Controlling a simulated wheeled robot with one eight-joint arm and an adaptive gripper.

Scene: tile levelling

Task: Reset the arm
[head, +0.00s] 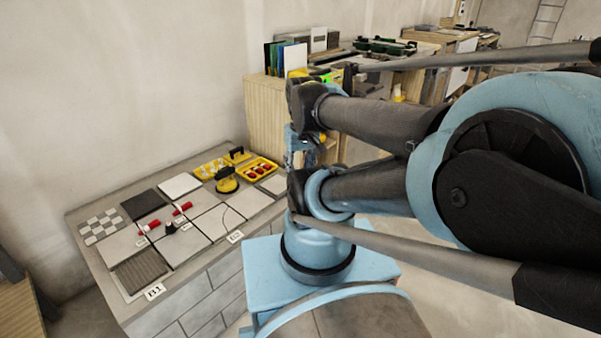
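My blue and dark grey arm fills the right half of the head view, with its links folded toward the camera. A small blue and dark part of my arm shows between the links, beside the right end of the tile bench. It may be the wrist, but the gripper's fingers cannot be made out there. Whether the gripper is open or holds anything cannot be seen.
A tile bench (118,262) stands at left against the wall, holding light and dark tiles, red-handled tools, a yellow-and-black suction cup (227,182) and yellow trays (258,169). A wooden cabinet (265,108) with upright panels (285,57) stands behind. Floor shows at lower right.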

